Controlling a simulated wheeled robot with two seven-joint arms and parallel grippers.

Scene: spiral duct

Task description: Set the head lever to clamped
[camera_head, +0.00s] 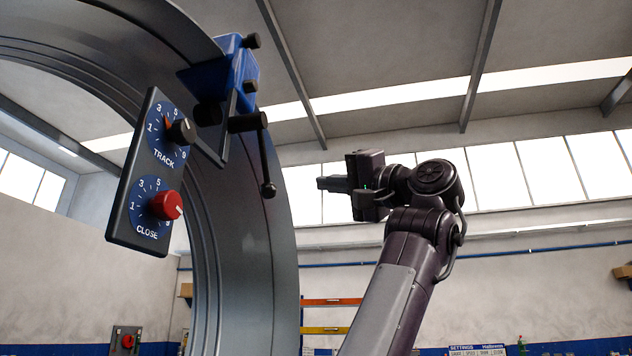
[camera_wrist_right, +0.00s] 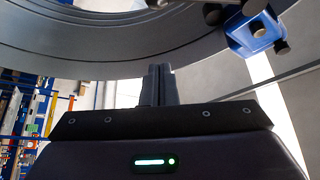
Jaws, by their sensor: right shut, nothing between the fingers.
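The head lever (camera_head: 266,165) is a black rod with a ball at its lower end. It hangs down, slightly tilted, from a black pivot beside the blue head (camera_head: 225,73) on the grey duct ring. My right gripper (camera_head: 322,183) is shut and empty, to the right of the lever and apart from it, with its fingers pointing left. In the right wrist view the shut fingers (camera_wrist_right: 159,82) point toward the grey ring, and the blue head (camera_wrist_right: 250,30) shows at upper right. I cannot clearly pick out the lever there. My left gripper is not in view.
A black panel (camera_head: 122,205) with a TRACK knob (camera_head: 181,132) and a red CLOSE knob (camera_head: 166,205) stands left of the lever. The large duct ring (camera_head: 240,280) curves behind. Open air lies between my right gripper and the lever.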

